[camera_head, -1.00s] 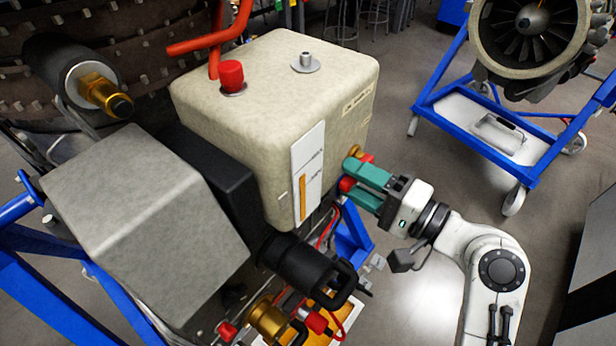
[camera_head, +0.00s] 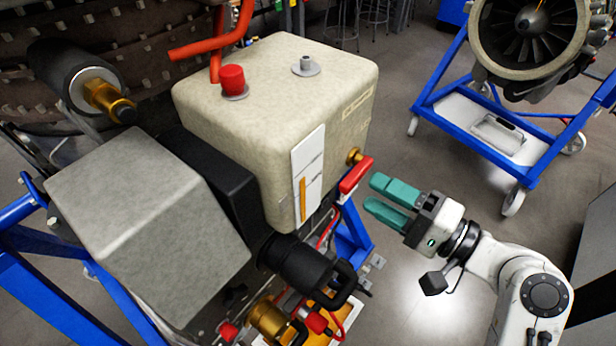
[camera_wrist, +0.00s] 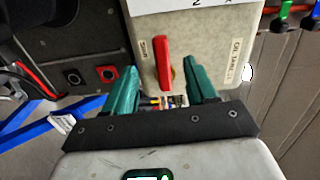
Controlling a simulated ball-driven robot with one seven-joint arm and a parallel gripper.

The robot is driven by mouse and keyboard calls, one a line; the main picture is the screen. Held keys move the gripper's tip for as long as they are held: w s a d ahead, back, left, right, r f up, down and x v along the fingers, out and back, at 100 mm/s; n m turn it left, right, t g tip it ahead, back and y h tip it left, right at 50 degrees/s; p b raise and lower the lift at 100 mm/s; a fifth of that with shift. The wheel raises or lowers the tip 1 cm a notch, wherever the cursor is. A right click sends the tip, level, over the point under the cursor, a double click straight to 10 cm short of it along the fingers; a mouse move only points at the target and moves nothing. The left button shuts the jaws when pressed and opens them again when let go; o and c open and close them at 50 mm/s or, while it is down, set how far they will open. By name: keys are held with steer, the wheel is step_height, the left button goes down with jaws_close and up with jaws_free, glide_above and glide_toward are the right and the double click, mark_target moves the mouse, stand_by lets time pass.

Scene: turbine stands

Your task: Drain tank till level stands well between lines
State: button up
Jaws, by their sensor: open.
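The beige oil tank (camera_head: 270,120) stands left of my gripper, and its labelled side shows in the wrist view (camera_wrist: 210,50). A white gauge strip (camera_head: 308,165) on its front corner holds an amber column (camera_head: 303,199). The column's top is near the lower of the faint marks; I cannot tell exactly how it sits against them. A brass valve (camera_head: 354,156) with a red lever (camera_head: 355,176) sticks out of the tank's right side. In the wrist view the lever (camera_wrist: 163,62) looks upright. My gripper (camera_head: 370,194) is open, empty and apart from the lever, with its green fingers facing it.
A red cap (camera_head: 232,80) and a metal fitting (camera_head: 306,65) sit on the tank's top. Black and brass fittings (camera_head: 300,268) crowd below the gauge. A blue stand (camera_head: 470,110) carries a turbine at the back right.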

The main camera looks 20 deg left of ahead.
steer(key=v, duration=0.5)
steer(key=shift+d+p, duration=0.15)
steer(key=shift+p, duration=0.2)
stand_by(0.5)
steer(key=s+d+f+h, duration=0.4)
steer(key=f, duration=0.5)
steer(key=s+d+f+h, duration=0.4)
steer(key=d+f+h, duration=0.1)
steer(key=f, duration=0.4)
steer(key=s+d+f+n+g+h, duration=0.1)
steer(key=s+d+f+h, duration=0.2)
steer(key=s+d, duration=0.4)
steer(key=s+d+f+n+g+h, duration=0.1)
steer(key=s+d+f+g+h, duration=0.1)
steer(key=s+d+h, duration=0.3)
steer(key=s+d+f, duration=0.1)
steer(key=s+d, duration=0.2)
steer(key=s, duration=0.2)
steer(key=shift+f+g+h, duration=0.2)
steer(key=shift+g+h, duration=0.1)
steer(key=shift+w+d, duration=0.1)
